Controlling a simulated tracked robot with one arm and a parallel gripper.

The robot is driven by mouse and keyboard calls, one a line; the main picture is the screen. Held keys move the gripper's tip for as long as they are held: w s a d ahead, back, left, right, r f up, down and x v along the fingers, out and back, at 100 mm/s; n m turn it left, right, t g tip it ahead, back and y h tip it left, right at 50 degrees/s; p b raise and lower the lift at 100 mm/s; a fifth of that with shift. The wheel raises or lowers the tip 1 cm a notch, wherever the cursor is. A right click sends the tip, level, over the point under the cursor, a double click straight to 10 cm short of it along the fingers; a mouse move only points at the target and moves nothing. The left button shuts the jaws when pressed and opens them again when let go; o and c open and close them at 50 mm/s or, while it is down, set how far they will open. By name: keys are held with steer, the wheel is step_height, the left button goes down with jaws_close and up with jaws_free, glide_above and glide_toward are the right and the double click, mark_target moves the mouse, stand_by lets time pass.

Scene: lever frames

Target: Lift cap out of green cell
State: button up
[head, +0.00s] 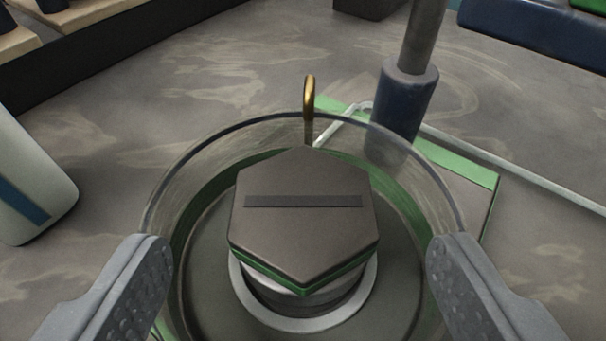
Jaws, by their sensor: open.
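The cap (300,205) is a grey hexagonal block with a dark strip across its flat top and a green lower edge. It sits over a pale ring in the middle of a round, clear-walled cell (185,215) with green around its inside. My gripper (298,248) is open, one ridged grey finger on each side of the cap, with a wide gap to it. The fingertips overlap the cell's wall in the picture; I cannot tell whether they are above or outside it. The near part of the cell runs out of view.
A brass hook (309,95) stands at the cell's far rim. A dark-sleeved post (405,100) rises just behind it, on the right. A green plate (455,165) with a pale rod (510,168) lies behind right. A white, blue-striped object (30,185) stands left. Bare floor lies between.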

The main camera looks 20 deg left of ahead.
mark_target(301, 222)
steer(key=shift+x, duration=1.5)
steer(key=shift+c, duration=0.3)
steer(key=c, duration=1.2)
steer(key=shift+r, duration=0.1)
